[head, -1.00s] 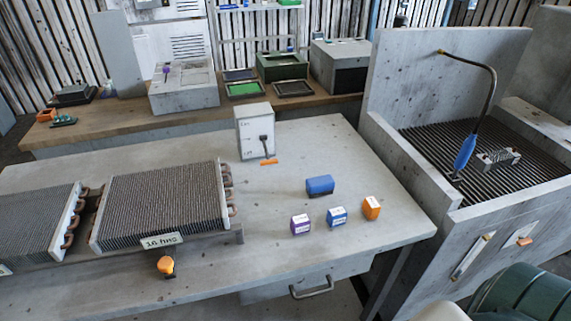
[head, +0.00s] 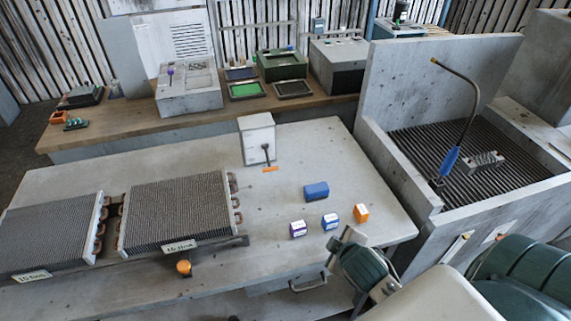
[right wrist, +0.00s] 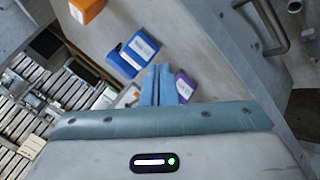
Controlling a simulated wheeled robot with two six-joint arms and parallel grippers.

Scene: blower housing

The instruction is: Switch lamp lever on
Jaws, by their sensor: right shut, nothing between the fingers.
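A pale grey box (head: 256,142) stands at the back of the grey workbench. A dark lever (head: 266,152) is on its front face and appears to point down, with an orange tag (head: 271,169) at its foot. The writing on the box is too small to read. My right gripper (head: 347,237) is over the bench's front right edge, well apart from the lever. In the right wrist view its fingers (right wrist: 157,86) are shut and empty, near a purple block (right wrist: 184,87). The lever is not identifiable there. My left gripper is not in view.
Finned coils (head: 175,212) fill the bench's left. A walled grated bay (head: 415,165) with a bent blue-handled rod (head: 449,160) is at right.

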